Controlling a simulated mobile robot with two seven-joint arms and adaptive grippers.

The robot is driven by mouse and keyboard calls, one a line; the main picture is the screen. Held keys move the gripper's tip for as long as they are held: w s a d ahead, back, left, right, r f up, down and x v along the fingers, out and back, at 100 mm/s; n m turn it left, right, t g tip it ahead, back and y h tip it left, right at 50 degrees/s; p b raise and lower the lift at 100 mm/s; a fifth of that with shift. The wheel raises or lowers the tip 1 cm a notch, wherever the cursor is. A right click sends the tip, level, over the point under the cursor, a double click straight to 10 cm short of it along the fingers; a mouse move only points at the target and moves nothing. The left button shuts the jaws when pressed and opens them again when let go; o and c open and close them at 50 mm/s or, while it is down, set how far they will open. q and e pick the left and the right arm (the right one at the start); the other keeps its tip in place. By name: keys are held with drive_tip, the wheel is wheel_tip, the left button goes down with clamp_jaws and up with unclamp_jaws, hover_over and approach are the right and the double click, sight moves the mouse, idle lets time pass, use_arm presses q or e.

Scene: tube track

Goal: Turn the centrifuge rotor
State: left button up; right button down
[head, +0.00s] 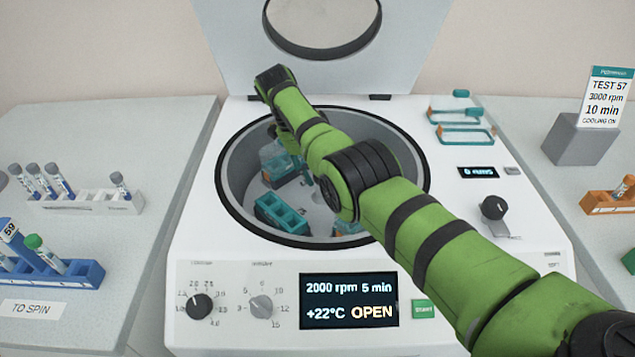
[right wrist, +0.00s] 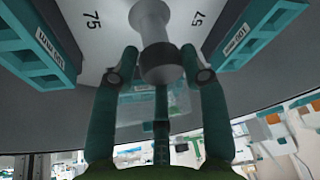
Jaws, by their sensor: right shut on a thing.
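The centrifuge (head: 190,250) stands in the middle with its lid (head: 320,65) raised. Its grey rotor (head: 318,210) lies in the round bowl and carries teal buckets (head: 281,213). My right arm reaches over the bowl and hides much of the rotor and the right gripper in the head view. My left gripper is not in view.
The front display (head: 348,301) reads 2000 rpm, 5 min, +22°C, OPEN. A white rack (head: 85,203) and a blue rack (head: 60,275) with tubes stand on the left bench. A grey block (head: 580,140) bears a TEST 57 card on the right. Teal-rimmed parts (head: 465,135) lie on the centrifuge top.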

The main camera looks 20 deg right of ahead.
drive_tip(key=shift+d+r+m+b, duration=0.2)
drive_tip(key=shift+d+m+b, duration=0.25)
drive_tip(key=shift+b, duration=0.3)
drive_tip(key=shift+a, duration=0.1)
drive_tip(key=c, duration=0.7)
unclamp_jaws()
drive_tip(key=shift+s, duration=0.1)
